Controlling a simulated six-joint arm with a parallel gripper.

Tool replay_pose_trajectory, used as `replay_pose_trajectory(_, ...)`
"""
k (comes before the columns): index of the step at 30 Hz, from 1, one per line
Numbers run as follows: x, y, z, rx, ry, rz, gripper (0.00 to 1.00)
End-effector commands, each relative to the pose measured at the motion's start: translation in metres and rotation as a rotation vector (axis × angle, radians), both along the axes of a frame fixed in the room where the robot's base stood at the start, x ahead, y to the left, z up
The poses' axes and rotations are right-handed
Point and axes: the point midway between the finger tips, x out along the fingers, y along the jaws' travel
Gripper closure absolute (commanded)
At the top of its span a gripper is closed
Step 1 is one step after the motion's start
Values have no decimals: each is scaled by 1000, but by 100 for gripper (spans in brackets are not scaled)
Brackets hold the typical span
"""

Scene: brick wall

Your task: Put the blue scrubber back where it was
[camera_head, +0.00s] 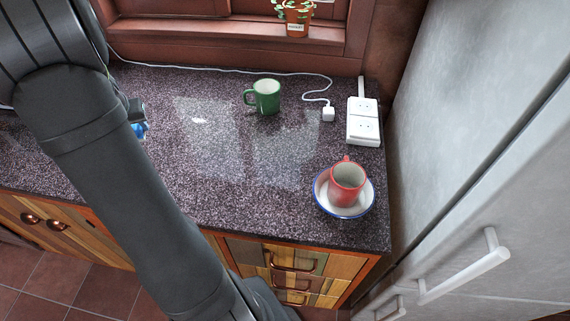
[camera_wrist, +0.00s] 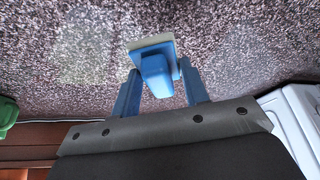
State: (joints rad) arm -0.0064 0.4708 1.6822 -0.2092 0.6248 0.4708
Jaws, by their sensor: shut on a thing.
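The blue scrubber (camera_wrist: 155,68) has a blue handle and a pale pad at its far end. In the wrist view it sits between the two blue fingers of my gripper (camera_wrist: 160,76), which is shut on its handle. The pad end points away from the gripper, over the speckled countertop (camera_wrist: 240,40). I cannot tell whether the pad touches the counter. In the head view only a bit of blue (camera_head: 140,130) shows at the left, beside my arm, which hides most of the gripper and scrubber.
A green mug (camera_head: 266,97) stands near the back of the counter. A red mug (camera_head: 347,183) sits in a blue-rimmed white bowl (camera_head: 324,198) at the front right. A white socket block (camera_head: 363,130) with a cable lies at the right. The middle of the counter is clear.

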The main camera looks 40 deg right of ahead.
Motion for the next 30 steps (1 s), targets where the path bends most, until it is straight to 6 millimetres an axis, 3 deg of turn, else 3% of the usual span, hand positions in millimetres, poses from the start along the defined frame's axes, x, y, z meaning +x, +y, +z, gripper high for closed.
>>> replay_pose_trajectory(8,-50,-96,23,0,-3,-89,80)
replay_pose_trajectory(15,-112,-168,40,-1,-3,-161,80)
replay_pose_trajectory(24,-200,-231,56,-2,-3,-248,80)
replay_pose_trajectory(30,-260,-256,64,-3,-3,-303,80)
